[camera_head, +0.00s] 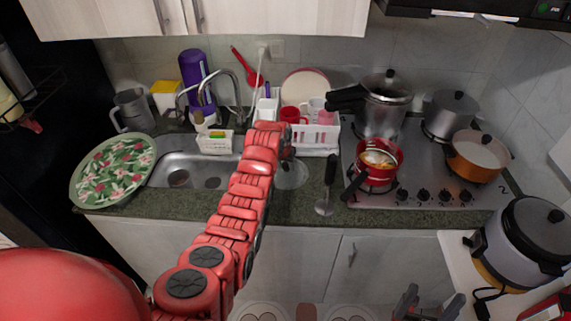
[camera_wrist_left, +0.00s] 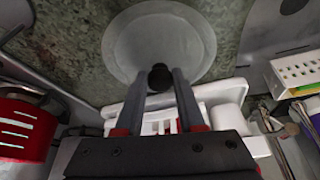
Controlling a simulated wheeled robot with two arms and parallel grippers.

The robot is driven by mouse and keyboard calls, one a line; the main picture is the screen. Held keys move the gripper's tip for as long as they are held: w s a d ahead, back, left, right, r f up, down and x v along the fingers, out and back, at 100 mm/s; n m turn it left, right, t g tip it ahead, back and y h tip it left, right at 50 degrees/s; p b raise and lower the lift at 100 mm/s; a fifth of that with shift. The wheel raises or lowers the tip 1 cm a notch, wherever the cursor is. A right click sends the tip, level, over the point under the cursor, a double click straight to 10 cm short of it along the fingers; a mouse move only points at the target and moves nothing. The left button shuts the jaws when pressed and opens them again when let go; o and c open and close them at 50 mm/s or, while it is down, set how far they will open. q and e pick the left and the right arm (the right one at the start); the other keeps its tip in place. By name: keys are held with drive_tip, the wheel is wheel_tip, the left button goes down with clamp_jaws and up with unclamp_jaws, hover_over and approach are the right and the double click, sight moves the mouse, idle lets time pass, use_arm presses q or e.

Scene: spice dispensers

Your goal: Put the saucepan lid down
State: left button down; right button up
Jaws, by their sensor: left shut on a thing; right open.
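The saucepan lid (camera_head: 291,176) is a round grey disc over the green counter, just right of the sink. In the left wrist view the lid (camera_wrist_left: 135,42) shows with its dark knob (camera_wrist_left: 160,77) between the fingers. My left gripper (camera_wrist_left: 162,82) is shut on that knob. In the head view my left arm partly hides the gripper (camera_head: 287,150) and knob. I cannot tell whether the lid touches the counter. A red saucepan (camera_head: 384,177) with food in it stands uncovered on the stove. My right gripper (camera_head: 430,302) is open and empty at the bottom, low before the cabinets.
A white dish rack (camera_head: 317,139) with cups stands behind the lid. Bare counter (camera_head: 290,205) shows in front.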

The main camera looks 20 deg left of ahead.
use_arm(q)
drive_tip(key=c, duration=1)
unclamp_jaws()
drive_tip(key=shift+f, duration=0.2)
drive_tip(key=o, duration=0.5)
drive_tip(key=shift+r, duration=0.1)
